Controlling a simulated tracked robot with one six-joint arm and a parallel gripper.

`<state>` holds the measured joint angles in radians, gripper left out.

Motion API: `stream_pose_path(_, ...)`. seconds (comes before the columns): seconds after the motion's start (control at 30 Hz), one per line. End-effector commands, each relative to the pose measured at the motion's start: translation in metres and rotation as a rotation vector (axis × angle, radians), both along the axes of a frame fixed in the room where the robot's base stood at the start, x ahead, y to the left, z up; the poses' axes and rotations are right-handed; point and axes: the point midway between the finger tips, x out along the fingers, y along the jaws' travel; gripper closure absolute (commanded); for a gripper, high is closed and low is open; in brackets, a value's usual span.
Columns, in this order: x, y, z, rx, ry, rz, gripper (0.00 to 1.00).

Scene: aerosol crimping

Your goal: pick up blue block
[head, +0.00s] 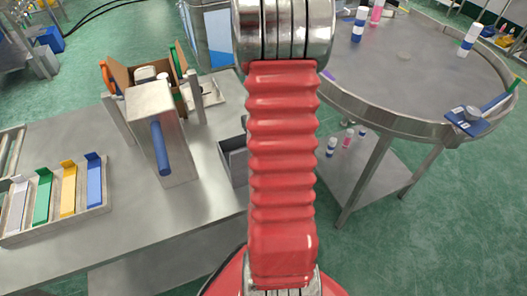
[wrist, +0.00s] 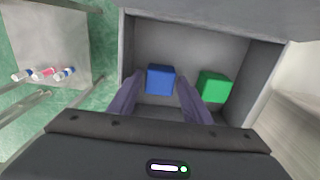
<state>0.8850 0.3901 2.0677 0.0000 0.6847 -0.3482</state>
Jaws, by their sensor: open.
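The blue block (wrist: 160,80) lies on the floor of an open grey bin (wrist: 258,80) in the wrist view. My gripper (wrist: 160,84) is open, with one dark finger on each side of the blue block in the picture. I cannot tell how far above the block the fingertips are. In the head view, part of the grey bin (head: 236,160) shows at the table's edge, the rest is behind my red arm. The blue block and my gripper are hidden there.
A green block (wrist: 214,87) lies right of the blue one, close to my right finger. The bin walls surround both blocks. In the head view, a metal stand with a blue handle (head: 160,148) and a tray of coloured pieces (head: 106,198) stand left on the table (head: 150,238). A round table (head: 420,90) is right.

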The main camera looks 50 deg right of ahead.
Motion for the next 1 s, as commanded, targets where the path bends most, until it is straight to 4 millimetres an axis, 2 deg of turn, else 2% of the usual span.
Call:
stream_pose_path(0.13,-0.0001,-0.0001,-0.0118,0.000,0.000,0.000,0.55)
stream_pose_path(0.67,0.0000,-0.0004,-0.0122,-0.001,-0.001,-0.001,0.55)
stream_pose_path(1.0,0.0000,-0.0004,-0.0122,-0.001,-0.001,0.000,0.78)
